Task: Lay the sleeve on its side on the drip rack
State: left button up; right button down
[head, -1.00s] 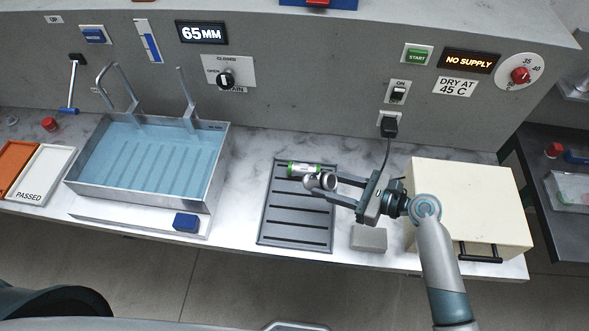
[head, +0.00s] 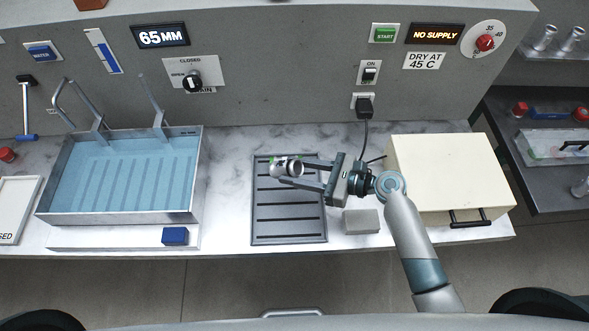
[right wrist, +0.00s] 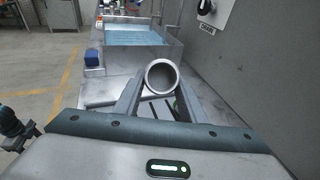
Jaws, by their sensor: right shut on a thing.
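My right gripper (head: 294,173) is shut on the sleeve (head: 289,167), a short grey metal tube, over the far part of the drip rack. In the right wrist view the sleeve's open round end (right wrist: 162,77) faces the camera between my fingers. A green and white patch shows at its far left end in the head view; I cannot tell if it belongs to the sleeve. The drip rack (head: 289,226) is a dark grey ribbed tray flat on the counter. I cannot tell whether the sleeve touches it. My left gripper is not in view.
A water tank (head: 120,215) stands left of the rack, with a blue block (head: 175,236) on the ledge before it. A grey block (head: 361,222) and a cream oven box (head: 440,175) stand to the right. Bare marble counter lies between tank and rack.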

jog(key=shift+f+b, duration=0.35)
jog(key=shift+f, duration=0.25)
notch_tip(320, 180, down, 7)
jog(key=b, duration=0.4)
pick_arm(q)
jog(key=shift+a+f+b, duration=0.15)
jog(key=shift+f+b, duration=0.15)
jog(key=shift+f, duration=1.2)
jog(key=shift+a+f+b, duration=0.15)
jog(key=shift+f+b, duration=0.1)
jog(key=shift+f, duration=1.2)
pick_arm(e)
jog(key=shift+f, duration=0.75)
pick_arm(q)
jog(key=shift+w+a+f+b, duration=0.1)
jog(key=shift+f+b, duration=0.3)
pick_arm(e)
jog(key=shift+f, duration=0.6)
jog(key=c, duration=1)
grip_release()
jog(key=shift+c, duration=0.2)
